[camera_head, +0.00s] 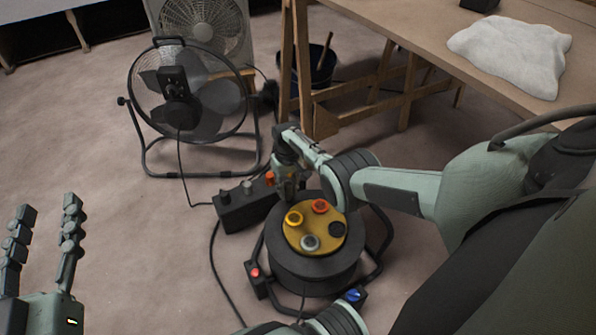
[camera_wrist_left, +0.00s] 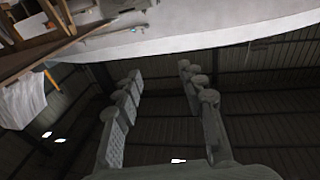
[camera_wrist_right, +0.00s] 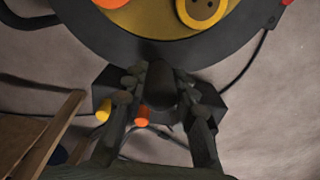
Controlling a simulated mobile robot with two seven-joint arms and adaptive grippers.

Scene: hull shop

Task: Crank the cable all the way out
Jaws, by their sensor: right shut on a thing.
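The cable reel (camera_head: 315,268) stands on the floor, a black drum in a dark tube frame, with a yellow face (camera_head: 296,236) carrying several round sockets. In the right wrist view the drum's rim (camera_wrist_right: 230,48) fills the top. My right gripper (camera_head: 289,190) reaches down at the drum's far left edge. It is shut on a dark knob, seemingly the crank handle (camera_wrist_right: 160,82), between its fingers (camera_wrist_right: 161,112). A thin black cable (camera_head: 213,262) runs on the floor left of the reel. My left gripper (camera_head: 42,235) is open and empty, away from the reel.
A black socket box (camera_head: 240,212) with plugs lies just left of the reel, a cable leading to the floor fan (camera_head: 190,95). Behind stand a box fan (camera_head: 205,28) and a black bucket (camera_head: 318,68). A wooden workbench (camera_head: 420,35) bears a white cloth (camera_head: 515,50). Floor at left is clear.

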